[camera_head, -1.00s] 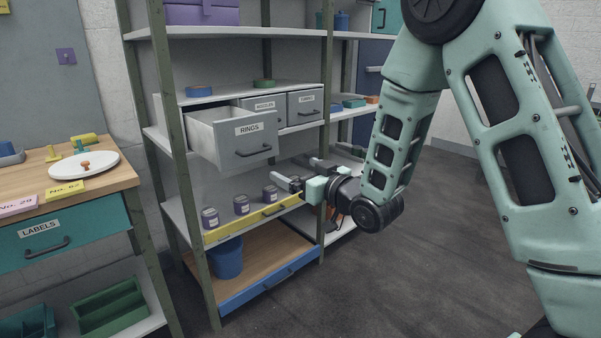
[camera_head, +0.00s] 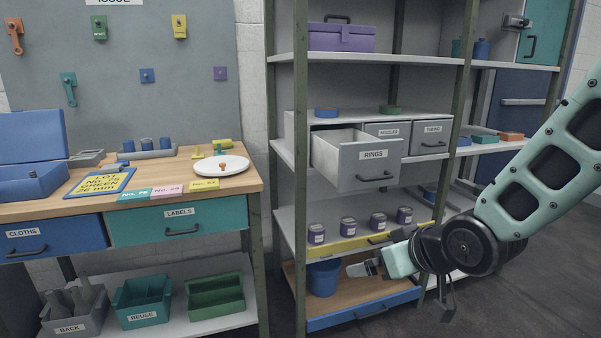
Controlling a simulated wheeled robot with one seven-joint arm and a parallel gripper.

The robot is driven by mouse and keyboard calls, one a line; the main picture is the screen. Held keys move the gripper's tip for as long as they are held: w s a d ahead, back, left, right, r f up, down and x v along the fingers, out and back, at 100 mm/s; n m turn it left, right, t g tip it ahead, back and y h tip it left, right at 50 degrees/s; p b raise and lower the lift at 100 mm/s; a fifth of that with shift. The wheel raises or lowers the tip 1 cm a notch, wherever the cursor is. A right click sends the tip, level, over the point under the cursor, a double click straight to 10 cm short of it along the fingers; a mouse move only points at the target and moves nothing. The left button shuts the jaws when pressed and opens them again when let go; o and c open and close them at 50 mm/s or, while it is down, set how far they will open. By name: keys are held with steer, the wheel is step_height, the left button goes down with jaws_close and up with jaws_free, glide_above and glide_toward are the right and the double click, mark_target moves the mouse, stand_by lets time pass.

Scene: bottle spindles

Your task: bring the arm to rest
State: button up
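My gripper (camera_head: 366,268) is at the lower right of centre and points left. It is in front of the shelf rack, below the yellow-edged shelf (camera_head: 345,246) and over the wooden bottom shelf (camera_head: 345,296) in the picture. I see nothing held at its pale fingertips, but the gap between them is too small to judge. My green arm comes in from the right edge and bends at a dark joint beside the rack. Whether the gripper touches the rack cannot be told.
The RINGS drawer (camera_head: 357,160) stands pulled out above my gripper. Several dark jars (camera_head: 378,222) stand on the yellow-edged shelf, with a blue bucket (camera_head: 324,277) below. A workbench (camera_head: 236,183) with a white plate (camera_head: 221,166) is at left. Grey floor (camera_head: 510,300) shows clear at lower right.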

steer(key=s+a+n+g+h, duration=0.1)
steer(key=s+n+g+h, duration=0.5)
steer(key=s, duration=1.9)
step_height(320, 180, up, 14)
steer(key=m+g+y+p, duration=0.2)
steer(key=m+p, duration=0.1)
steer(key=p, duration=1)
steer(key=shift+w+p, duration=0.3)
steer(key=shift+p, duration=0.05)
steer(key=shift+a+f, duration=0.1)
steer(key=shift+f, duration=0.05)
